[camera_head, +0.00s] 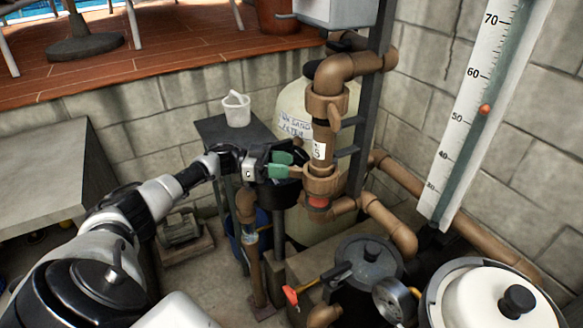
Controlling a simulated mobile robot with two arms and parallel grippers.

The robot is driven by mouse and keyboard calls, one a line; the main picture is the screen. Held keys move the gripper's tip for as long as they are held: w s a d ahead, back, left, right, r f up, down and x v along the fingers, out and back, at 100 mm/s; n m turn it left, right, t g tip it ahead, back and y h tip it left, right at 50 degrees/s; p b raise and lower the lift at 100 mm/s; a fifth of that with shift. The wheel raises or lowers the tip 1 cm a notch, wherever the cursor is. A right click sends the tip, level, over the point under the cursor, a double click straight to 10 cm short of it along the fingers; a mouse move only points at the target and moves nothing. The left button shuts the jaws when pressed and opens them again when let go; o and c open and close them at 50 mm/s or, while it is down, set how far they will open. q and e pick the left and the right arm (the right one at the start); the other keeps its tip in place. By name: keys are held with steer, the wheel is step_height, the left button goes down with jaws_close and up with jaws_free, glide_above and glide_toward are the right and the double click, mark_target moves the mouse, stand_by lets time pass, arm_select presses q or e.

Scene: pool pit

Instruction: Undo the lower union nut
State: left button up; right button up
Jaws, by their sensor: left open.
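The lower union nut (323,180) is a brown ring on the upright brown pipe, below a white label and just above a red band. The upper union nut (326,104) sits higher on the same pipe. My left gripper (290,165) comes in from the left with green-tipped fingers, open, close to the left side of the lower nut. A short brown lug shows between the fingertips and the nut. I cannot tell whether the fingers touch it. My right gripper is not in view.
A sand filter tank (292,107) stands behind the pipe, with a dark upright post beside it. Below are a black lidded pot (370,262), a gauge (393,299) and an orange-tipped lever (291,295). A scale board (478,110) is at right.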

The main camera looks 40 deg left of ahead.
arm_select(q)
steer(key=b+v, duration=0.2)
steer(key=v, duration=0.6)
steer(key=shift+a+r, duration=0.1)
